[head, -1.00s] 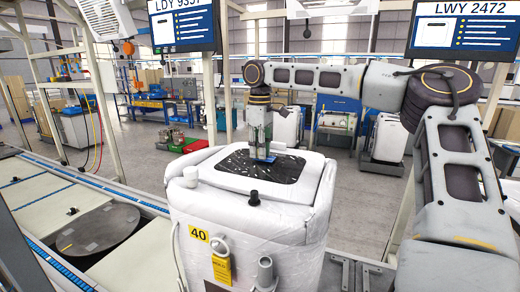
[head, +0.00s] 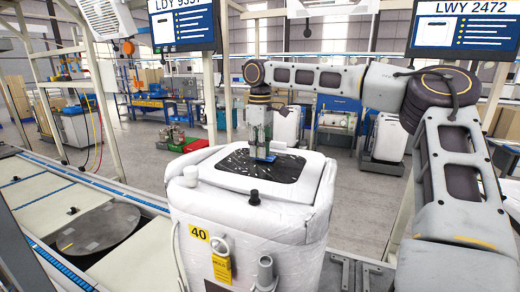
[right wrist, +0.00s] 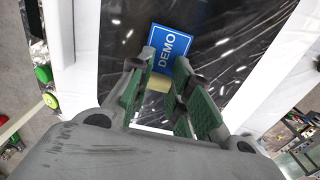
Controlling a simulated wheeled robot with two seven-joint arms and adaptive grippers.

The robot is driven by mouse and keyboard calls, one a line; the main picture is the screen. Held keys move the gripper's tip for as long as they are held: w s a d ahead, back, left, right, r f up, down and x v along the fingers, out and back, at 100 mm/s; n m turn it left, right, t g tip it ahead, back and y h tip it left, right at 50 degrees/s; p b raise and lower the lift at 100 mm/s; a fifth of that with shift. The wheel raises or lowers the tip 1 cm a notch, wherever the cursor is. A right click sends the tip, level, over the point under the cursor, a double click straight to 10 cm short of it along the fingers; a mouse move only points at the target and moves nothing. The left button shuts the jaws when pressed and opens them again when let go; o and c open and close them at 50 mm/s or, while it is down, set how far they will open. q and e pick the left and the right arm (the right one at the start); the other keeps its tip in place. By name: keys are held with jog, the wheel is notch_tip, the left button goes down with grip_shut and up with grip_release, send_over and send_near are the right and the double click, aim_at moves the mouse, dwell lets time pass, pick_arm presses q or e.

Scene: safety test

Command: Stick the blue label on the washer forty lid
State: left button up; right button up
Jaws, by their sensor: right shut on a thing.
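The washer (head: 255,225) is wrapped in white and has a yellow "40" tag on its front. Its lid (head: 225,182) is a white frame around a dark, glossy panel (head: 240,165). My right gripper (head: 262,150) points down over the rear part of this panel, shut on the blue label (head: 264,158). In the right wrist view the label (right wrist: 168,42) reads "DEMO" and sits at the fingertips (right wrist: 160,80), over the dark panel. A small tan piece (right wrist: 152,106) shows between the fingers. I cannot tell whether the label touches the lid. My left gripper is not in view.
A conveyor with a round grey disc (head: 95,232) runs along the left. Two screens (head: 184,25) (head: 462,28) hang above. Another white unit (head: 385,138) stands behind, to the right.

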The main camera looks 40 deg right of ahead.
jog(key=shift+f, duration=0.45)
dwell(1.6)
jog(key=o, duration=1.3)
jog(key=shift+r, duration=0.3)
jog(key=shift+r, duration=3.25)
jog(key=shift+a+f, duration=0.1)
